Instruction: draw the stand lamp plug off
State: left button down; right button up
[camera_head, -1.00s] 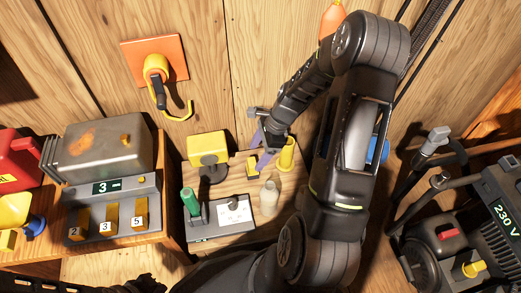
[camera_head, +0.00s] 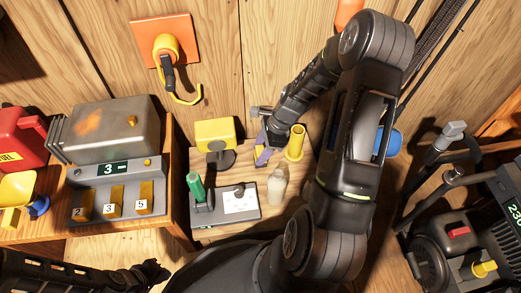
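A board (camera_head: 245,216) lies on the small wooden bench and carries a green-handled piece (camera_head: 196,187) and a white plate (camera_head: 240,201) with a small dark knob-like piece. A yellow lamp-like box (camera_head: 215,133) on a dark round stand is behind the board. I cannot tell which piece is the stand lamp plug. My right gripper (camera_head: 263,147), with purple fingers, is beside a yellow cylinder (camera_head: 296,143), behind the board and right of the lamp. Its finger gap and any contact are unclear. My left gripper (camera_head: 152,273) is dark and low at the left, away from the board; its fingers are unclear.
A pale bottle (camera_head: 277,187) stands right of the board. A grey metal box (camera_head: 112,128) and a numbered unit (camera_head: 120,198) are on the left. An orange wall plate (camera_head: 163,42) bears a yellow hook. A dark machine (camera_head: 460,250) is at the right.

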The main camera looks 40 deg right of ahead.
aim_at(260, 150)
grip_shut()
jog(key=shift+r+p, duration=2.35)
jog(key=shift+r, duration=0.1)
